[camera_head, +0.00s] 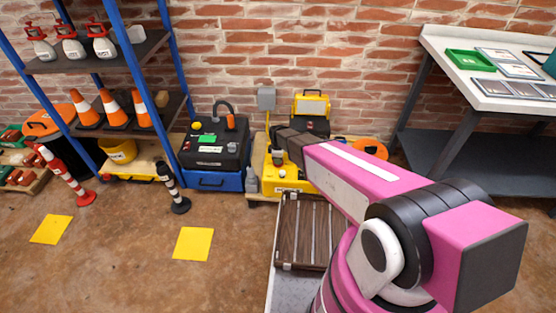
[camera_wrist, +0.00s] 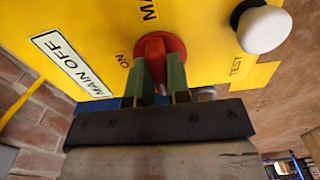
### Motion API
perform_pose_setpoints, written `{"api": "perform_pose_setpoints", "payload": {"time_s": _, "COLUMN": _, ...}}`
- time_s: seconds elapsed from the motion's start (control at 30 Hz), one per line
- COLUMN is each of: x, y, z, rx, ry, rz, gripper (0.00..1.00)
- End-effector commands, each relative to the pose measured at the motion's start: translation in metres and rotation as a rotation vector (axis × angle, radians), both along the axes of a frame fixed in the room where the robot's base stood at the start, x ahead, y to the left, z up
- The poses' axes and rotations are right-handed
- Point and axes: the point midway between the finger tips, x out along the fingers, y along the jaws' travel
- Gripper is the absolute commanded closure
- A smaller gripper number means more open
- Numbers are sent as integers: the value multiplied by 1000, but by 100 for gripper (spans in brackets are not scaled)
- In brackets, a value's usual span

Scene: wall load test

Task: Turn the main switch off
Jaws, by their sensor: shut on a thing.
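The main switch is a red rotary knob (camera_wrist: 152,47) on a yellow panel (camera_wrist: 203,22) in the wrist view. A white "MAIN OFF" plate (camera_wrist: 68,62) is at its left, with "ON" printed close beside the knob. My gripper (camera_wrist: 157,64) has its two green fingers on either side of the knob's red handle, shut on it. The handle is partly hidden between the fingers, and I cannot tell exactly which mark it points to. In the head view the yellow unit (camera_head: 285,184) stands low by the brick wall, and my arm hides the knob.
A white round knob (camera_wrist: 264,29) sits close by on the panel, near "TEST". In the head view a black-and-blue case (camera_head: 215,150) stands left of the unit, with a black post (camera_head: 172,186) before it. A table (camera_head: 455,62) stands right.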

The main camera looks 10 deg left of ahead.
Motion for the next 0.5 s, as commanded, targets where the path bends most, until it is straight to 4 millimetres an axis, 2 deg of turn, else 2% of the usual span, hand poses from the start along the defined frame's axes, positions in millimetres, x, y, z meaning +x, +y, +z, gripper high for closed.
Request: {"api": "perform_pose_setpoints", "payload": {"time_s": 0.5, "x": 0, "y": 0, "z": 0, "rx": -1, "ry": 0, "rz": 51, "gripper": 100}}
